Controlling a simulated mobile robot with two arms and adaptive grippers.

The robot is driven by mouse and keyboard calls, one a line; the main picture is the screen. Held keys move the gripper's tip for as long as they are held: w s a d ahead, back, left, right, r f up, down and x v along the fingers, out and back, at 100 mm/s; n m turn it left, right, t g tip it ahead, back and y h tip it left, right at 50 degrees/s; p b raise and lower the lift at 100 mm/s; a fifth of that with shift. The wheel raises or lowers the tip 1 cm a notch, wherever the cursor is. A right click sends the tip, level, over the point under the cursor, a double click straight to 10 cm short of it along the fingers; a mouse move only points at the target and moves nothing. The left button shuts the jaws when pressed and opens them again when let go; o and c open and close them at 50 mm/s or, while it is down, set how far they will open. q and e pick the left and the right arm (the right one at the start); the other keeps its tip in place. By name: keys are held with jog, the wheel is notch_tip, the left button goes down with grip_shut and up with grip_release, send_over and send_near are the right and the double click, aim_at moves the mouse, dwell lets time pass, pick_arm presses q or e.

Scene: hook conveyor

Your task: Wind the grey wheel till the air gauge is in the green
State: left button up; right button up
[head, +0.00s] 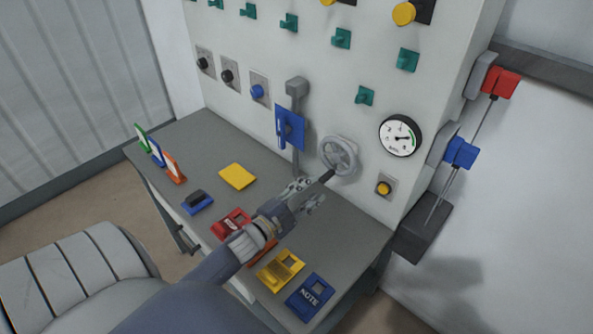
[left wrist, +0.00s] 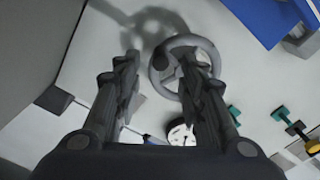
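The grey wheel (head: 339,154) is a spoked handwheel on the lower front of the white panel, with a dark crank handle (head: 327,176) sticking out. The round white air gauge (head: 400,135) is to its right; its needle is too small to read surely against the green. My left gripper (head: 309,193) is open and empty just in front of the handle, below left of the wheel. In the left wrist view the wheel (left wrist: 187,41) lies beyond the open fingers (left wrist: 163,65), partly hidden by one finger. The gauge (left wrist: 181,133) also shows there. My right gripper is not visible.
A blue plate (head: 289,128) on a grey lever is left of the wheel. A yellow button (head: 384,188) sits below the gauge. A grey shelf (head: 205,143) below holds coloured cards and blocks. Red (head: 502,82) and blue (head: 461,153) levers stand at the right side.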

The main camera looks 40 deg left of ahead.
pick_arm(q)
jog(key=shift+s+a, duration=0.2)
jog(key=shift+s, duration=2.5)
